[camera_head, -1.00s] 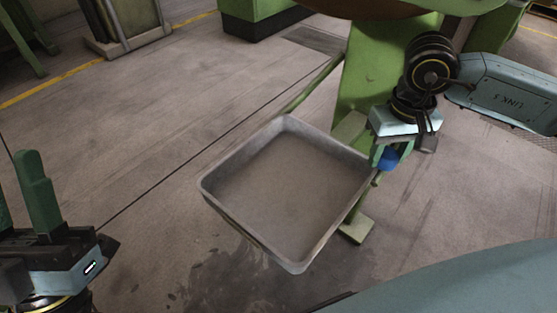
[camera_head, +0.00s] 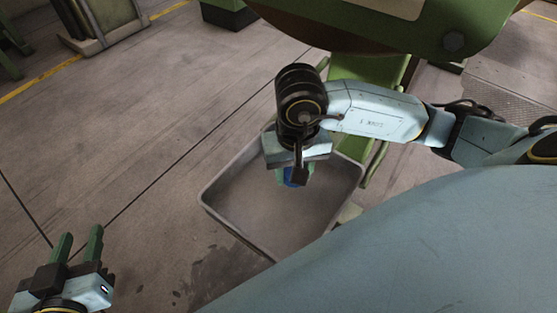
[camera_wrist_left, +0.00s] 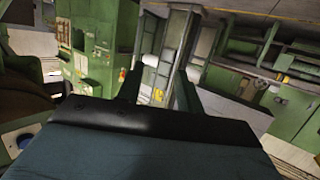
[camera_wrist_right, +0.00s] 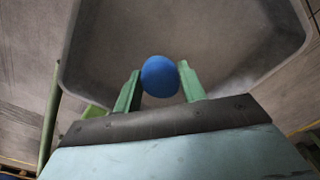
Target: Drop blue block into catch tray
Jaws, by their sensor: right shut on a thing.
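The blue block (camera_wrist_right: 160,77) shows a round blue face in the right wrist view, between the green fingers of my right gripper (camera_wrist_right: 160,88). My right gripper (camera_head: 290,178) is shut on it; in the head view a small part of the blue block (camera_head: 297,176) shows below the wrist. The grey metal catch tray (camera_head: 232,232) lies beneath, and the block is over its inside. The tray's walls (camera_wrist_right: 72,75) surround the block in the right wrist view. My left gripper (camera_head: 80,248) is open and empty at the lower left, well away from the tray.
A green machine (camera_head: 400,22) stands behind the tray, with its green post (camera_head: 362,72) close to my right arm. Green machinery (camera_wrist_left: 105,45) and cabinets (camera_wrist_left: 240,105) fill the left wrist view. The concrete floor left of the tray is clear.

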